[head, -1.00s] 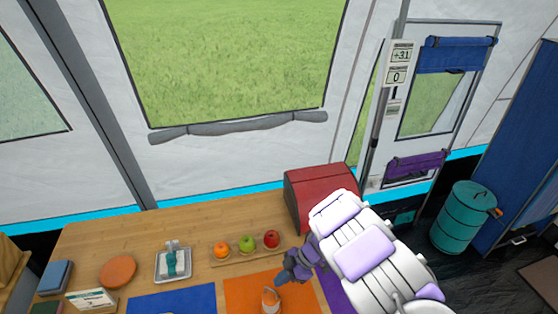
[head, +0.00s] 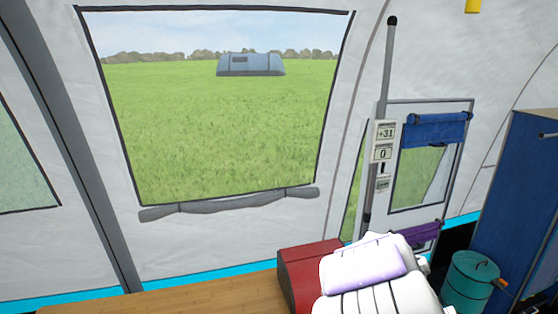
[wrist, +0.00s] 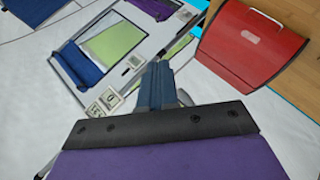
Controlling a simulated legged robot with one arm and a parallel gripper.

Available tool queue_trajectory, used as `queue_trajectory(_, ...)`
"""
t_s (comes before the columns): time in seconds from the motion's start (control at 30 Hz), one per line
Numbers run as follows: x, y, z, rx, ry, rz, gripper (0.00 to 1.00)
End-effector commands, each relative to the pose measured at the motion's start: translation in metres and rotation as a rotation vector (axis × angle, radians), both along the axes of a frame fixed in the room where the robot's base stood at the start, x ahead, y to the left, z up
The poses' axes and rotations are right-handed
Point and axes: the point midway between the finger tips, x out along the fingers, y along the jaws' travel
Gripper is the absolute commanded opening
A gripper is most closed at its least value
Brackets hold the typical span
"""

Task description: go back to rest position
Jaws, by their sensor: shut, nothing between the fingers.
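My arm shows at the bottom right of the head view as white and lilac links in front of the red box (head: 297,272). My gripper's fingers are below the picture or hidden there. In the wrist view my gripper (wrist: 153,78) shows with its dark blue fingers together, shut and empty. It points toward the tent wall, and the red box (wrist: 250,45) lies to its right, apart from it.
The wooden table (head: 210,298) runs along the bottom of the head view. A teal barrel (head: 470,282) and a blue cabinet (head: 520,210) stand at the right. The tent wall has a large window (head: 215,120) and a signed panel (head: 383,150) beside a pole.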

Motion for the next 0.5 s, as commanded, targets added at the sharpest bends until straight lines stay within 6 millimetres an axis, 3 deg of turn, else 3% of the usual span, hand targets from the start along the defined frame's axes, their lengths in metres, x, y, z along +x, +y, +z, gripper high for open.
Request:
queue_trajectory(0.03, -0.026, -0.009, 0.012, 0.026, -0.004, -0.09, 0.0)
queue_trajectory(0.13, -0.08, -0.021, 0.018, 0.095, 0.02, -0.259, 0.0)
queue_trajectory(0.27, -0.156, -0.015, 0.009, 0.215, 0.109, -0.442, 0.0)
queue_trajectory(0.37, -0.215, 0.006, -0.005, 0.327, 0.208, -0.547, 0.0)
queue_trajectory(0.5, -0.295, 0.055, -0.027, 0.488, 0.397, -0.629, 0.0)
